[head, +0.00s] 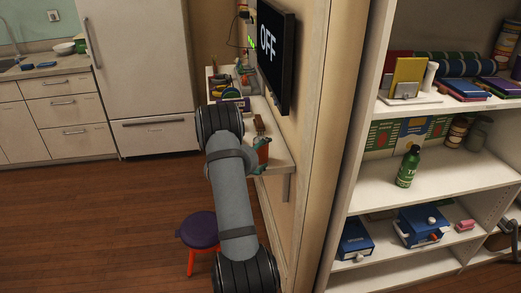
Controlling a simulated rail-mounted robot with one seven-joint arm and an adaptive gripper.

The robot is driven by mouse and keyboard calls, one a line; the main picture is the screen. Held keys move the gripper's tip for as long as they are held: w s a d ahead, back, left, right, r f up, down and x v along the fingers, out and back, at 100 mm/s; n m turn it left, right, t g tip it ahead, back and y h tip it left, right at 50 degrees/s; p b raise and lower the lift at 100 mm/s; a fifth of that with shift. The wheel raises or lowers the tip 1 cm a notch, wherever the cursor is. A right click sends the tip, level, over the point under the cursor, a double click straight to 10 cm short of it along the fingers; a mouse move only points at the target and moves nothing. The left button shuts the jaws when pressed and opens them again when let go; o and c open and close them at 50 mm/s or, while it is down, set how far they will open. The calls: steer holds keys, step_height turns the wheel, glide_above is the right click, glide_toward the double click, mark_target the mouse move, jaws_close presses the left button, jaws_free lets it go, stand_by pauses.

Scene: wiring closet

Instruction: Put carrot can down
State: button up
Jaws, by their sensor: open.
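My arm reaches out over a narrow white counter (279,152) on the wall below the screen. My gripper (261,154) is small and partly hidden behind my arm at the counter's front edge; it is open. A small orange-red object (263,152), possibly the carrot can, shows at the gripper; its label cannot be read. I cannot tell whether it touches the fingers or rests on the counter. A brown upright object (259,126) stands just behind it.
A black screen reading OFF (276,56) hangs above the counter. Bowls and small items (228,88) crowd the counter's far end. A purple stool (199,230) stands below. Shelves at right hold a green bottle (408,167), cans (458,131) and blue boxes (422,225).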

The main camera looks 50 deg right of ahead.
mark_target(261, 152)
steer(key=x, duration=0.3)
steer(key=shift+d+f+p, duration=0.15)
steer(key=shift+p, duration=0.2)
steer(key=shift+c, duration=1.3)
